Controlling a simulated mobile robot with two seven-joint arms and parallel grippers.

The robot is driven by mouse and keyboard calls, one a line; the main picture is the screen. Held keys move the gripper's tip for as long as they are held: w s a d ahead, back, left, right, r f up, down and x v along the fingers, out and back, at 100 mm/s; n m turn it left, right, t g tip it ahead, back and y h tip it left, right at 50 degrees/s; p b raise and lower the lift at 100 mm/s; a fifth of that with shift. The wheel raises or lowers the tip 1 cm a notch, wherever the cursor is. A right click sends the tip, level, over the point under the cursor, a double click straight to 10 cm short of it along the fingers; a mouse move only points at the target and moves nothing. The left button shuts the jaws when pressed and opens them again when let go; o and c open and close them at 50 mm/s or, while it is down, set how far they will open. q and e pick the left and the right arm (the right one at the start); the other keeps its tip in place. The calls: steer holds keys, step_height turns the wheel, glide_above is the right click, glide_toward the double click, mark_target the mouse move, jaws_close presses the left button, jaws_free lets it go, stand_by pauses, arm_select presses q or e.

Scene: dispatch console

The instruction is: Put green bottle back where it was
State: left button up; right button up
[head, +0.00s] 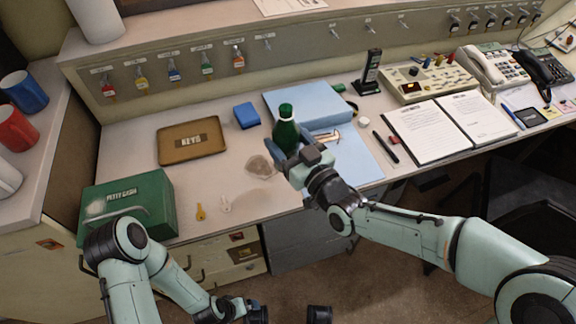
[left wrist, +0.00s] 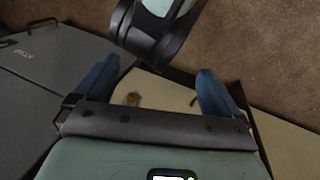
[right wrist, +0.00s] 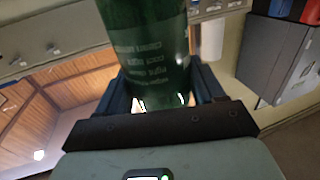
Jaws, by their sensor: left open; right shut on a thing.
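The green bottle (head: 286,130) has a lighter green cap and stands roughly upright in my right gripper (head: 290,152), over the desk beside the blue folder. In the right wrist view the bottle (right wrist: 148,45) fills the space between the fingers, with pale printed lines on its side. My right gripper is shut on it. Whether its base touches the desk is hidden by the gripper. A brownish round stain (head: 261,167) marks the desk just left of the gripper. My left gripper (left wrist: 155,95) is open and empty, low in front of the desk.
A green petty cash box (head: 128,205), a brown keys tray (head: 192,142) and a small blue box (head: 246,115) lie left of the bottle. The blue folder (head: 310,104) is just behind it. An open logbook (head: 425,128) and phones are at right. Bare desk lies around the two small keys.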

step_height(320, 180, down, 8)
steer(key=shift+f+b, duration=0.25)
steer(key=shift+b, duration=0.6)
arm_select(q)
steer(key=shift+t+y, duration=0.3)
steer(key=shift+t, duration=0.2)
steer(key=w, duration=0.1)
steer(key=w+a+f, duration=0.1)
steer(key=w+f, duration=0.1)
steer(key=shift+w+a+f, duration=0.1)
steer(key=shift+a, duration=0.2)
arm_select(e)
steer(key=shift+f, duration=0.1)
steer(key=o, duration=1.1)
arm_select(q)
steer(key=shift+w+f, duration=0.1)
arm_select(e)
steer(key=shift+o, duration=0.2)
